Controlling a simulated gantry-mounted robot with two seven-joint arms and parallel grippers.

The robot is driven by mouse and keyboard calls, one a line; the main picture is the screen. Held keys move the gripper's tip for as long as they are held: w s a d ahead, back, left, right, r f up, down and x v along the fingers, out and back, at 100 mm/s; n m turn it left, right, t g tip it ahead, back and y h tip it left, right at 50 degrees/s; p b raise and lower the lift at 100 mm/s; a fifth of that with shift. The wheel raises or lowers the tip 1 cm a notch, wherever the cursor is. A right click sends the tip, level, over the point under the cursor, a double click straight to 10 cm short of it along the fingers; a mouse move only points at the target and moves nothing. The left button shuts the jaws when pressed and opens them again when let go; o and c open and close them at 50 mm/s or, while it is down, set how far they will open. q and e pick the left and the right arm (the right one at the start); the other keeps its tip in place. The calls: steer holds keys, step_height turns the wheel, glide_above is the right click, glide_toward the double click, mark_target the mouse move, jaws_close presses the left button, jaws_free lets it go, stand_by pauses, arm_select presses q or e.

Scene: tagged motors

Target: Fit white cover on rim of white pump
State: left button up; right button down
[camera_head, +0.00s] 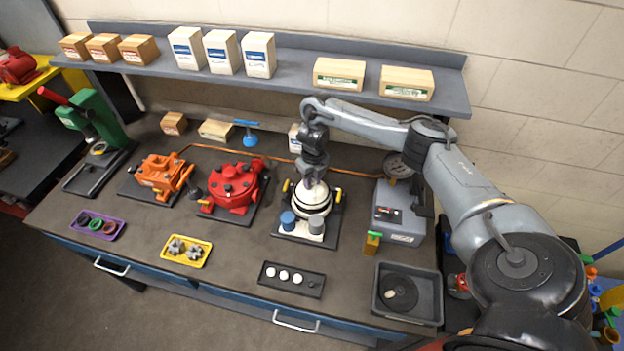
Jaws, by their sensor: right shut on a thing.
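The white pump (303,226) stands on a dark base plate right of the table's middle, with a blue cylinder and a white cylinder at its front and yellow parts at its sides. The white cover (312,198) is a round white disc at the top of the pump. My right gripper (311,183) points down over the pump and is shut on the white cover. The gripper hides part of the cover, and I cannot tell whether the cover rests fully on the rim. My left gripper is not in view.
A red pump (233,187) and an orange pump (163,176) stand to the left. A yellow tray (186,251), a purple tray (98,225), a black tray (291,279) and a grey bin (407,293) lie along the front. A grey box (398,212) stands right of the pump.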

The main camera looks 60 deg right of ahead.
steer(key=shift+f+b, duration=0.7)
steer(key=shift+f, duration=0.35)
steer(key=shift+f+b, duration=0.55)
steer(key=shift+f, duration=0.25)
steer(key=c, duration=0.8)
jaws_free()
steer(key=shift+o, duration=0.2)
steer(key=shift+r, duration=0.15)
steer(key=shift+r+p, duration=0.45)
steer(key=shift+p, duration=0.05)
steer(key=shift+r+p, duration=2)
steer(key=shift+r, duration=0.45)
